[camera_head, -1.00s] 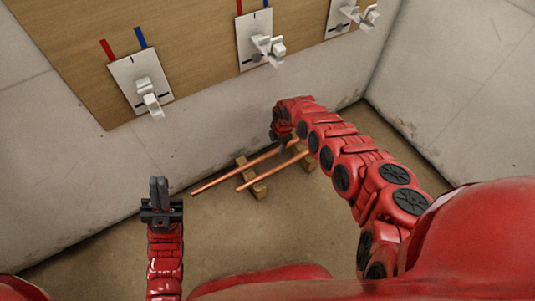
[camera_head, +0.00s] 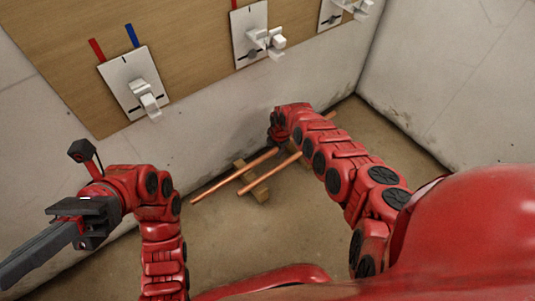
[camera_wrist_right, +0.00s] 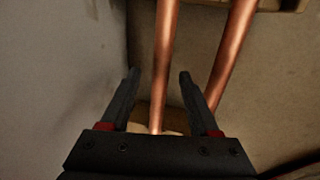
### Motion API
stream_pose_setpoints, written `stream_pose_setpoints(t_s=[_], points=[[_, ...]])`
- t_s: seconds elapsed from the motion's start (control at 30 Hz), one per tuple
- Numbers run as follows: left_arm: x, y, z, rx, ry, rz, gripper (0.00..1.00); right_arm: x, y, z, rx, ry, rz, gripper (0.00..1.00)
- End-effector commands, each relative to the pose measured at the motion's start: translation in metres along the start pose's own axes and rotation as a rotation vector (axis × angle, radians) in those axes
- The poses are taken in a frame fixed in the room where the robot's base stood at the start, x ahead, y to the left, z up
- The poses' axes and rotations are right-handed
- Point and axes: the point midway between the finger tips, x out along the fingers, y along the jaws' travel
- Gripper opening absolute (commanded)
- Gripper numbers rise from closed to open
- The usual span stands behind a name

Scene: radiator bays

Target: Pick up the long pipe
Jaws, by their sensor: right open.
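Two copper pipes lie side by side on wooden blocks on the floor. The long pipe (camera_head: 232,177) is the one nearer the wall, and its far end shows beyond my right arm. The shorter pipe (camera_head: 268,176) lies parallel to it. In the right wrist view, my right gripper (camera_wrist_right: 160,74) is open and empty. One pipe, seemingly the long one (camera_wrist_right: 166,40), runs between its fingertips; the depth gap is unclear. The other pipe (camera_wrist_right: 234,42) is outside the right finger. In the head view, my right arm hides most of that gripper. My left gripper (camera_head: 42,248) is at lower left, away from the pipes.
Wooden blocks (camera_head: 262,193) support the pipes. The pale wall (camera_head: 210,130) rises close behind them. White bracket plates (camera_head: 128,85) are on the wooden wall panel (camera_head: 185,35). The floor (camera_head: 240,235) in front of the pipes is clear.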

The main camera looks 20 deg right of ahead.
Motion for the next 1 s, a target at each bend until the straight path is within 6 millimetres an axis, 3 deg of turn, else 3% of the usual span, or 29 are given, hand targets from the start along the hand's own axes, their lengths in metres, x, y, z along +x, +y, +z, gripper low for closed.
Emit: stream_pose_setpoints(t_s=[0.27, 0.6, 1.0], points=[[0.0019, -0.0008, -0.0010, -0.002, 0.012, -0.007, 0.00, 0.0005, -0.0007, 0.0007, 0.000, 0.000, 0.000, 0.62], [0.0016, -0.0007, -0.0008, -0.002, 0.011, -0.006, 0.00, 0.0006, -0.0007, 0.0005, 0.000, 0.000, 0.000, 0.01], [0.0015, -0.0007, -0.0008, -0.002, 0.010, -0.006, 0.00, 0.0006, -0.0007, 0.0005, 0.000, 0.000, 0.000, 0.00]])
